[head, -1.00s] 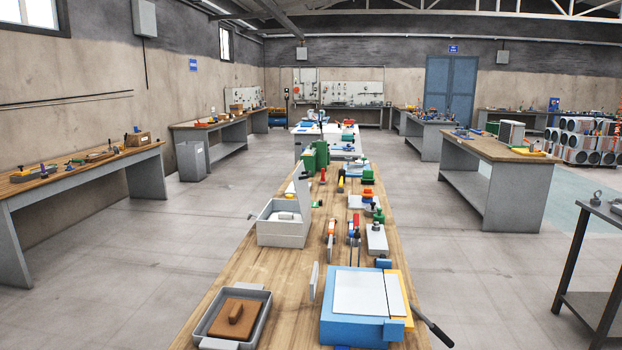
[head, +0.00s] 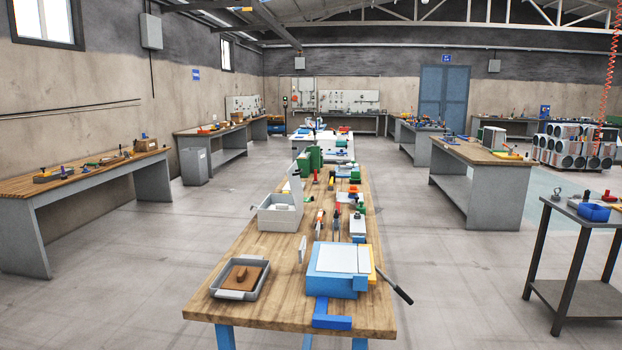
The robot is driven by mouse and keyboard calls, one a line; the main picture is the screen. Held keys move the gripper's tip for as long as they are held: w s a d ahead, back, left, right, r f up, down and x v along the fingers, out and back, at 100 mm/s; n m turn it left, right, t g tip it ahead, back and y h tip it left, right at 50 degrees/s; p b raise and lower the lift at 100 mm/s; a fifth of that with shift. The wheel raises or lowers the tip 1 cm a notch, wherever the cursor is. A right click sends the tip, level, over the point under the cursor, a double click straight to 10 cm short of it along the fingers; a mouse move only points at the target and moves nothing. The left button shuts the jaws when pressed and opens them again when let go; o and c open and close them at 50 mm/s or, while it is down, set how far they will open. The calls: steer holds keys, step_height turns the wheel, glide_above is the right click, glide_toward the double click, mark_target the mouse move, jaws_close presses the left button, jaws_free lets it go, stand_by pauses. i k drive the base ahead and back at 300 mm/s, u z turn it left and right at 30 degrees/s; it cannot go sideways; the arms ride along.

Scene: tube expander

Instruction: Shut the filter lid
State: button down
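A pale grey open-topped box (head: 277,220) stands on the left side of the long wooden workbench. A tall pale lid (head: 296,188) stands upright at its right rear, so the box is open. This looks like the filter and its lid, though no label is readable. A small white piece shows inside the box. My gripper is not in view, and no part of my arm shows near the box.
On the wooden workbench (head: 230,315), a grey tray (head: 225,293) with a brown block sits at the front left. A blue box (head: 335,287) with a white top and dark handle sits front right. Several tools and green items crowd behind.

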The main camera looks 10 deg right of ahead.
mark_target(293, 173)
steer(key=z, duration=1.15)
steer(key=i, duration=4.45)
steer(key=u, duration=3.35)
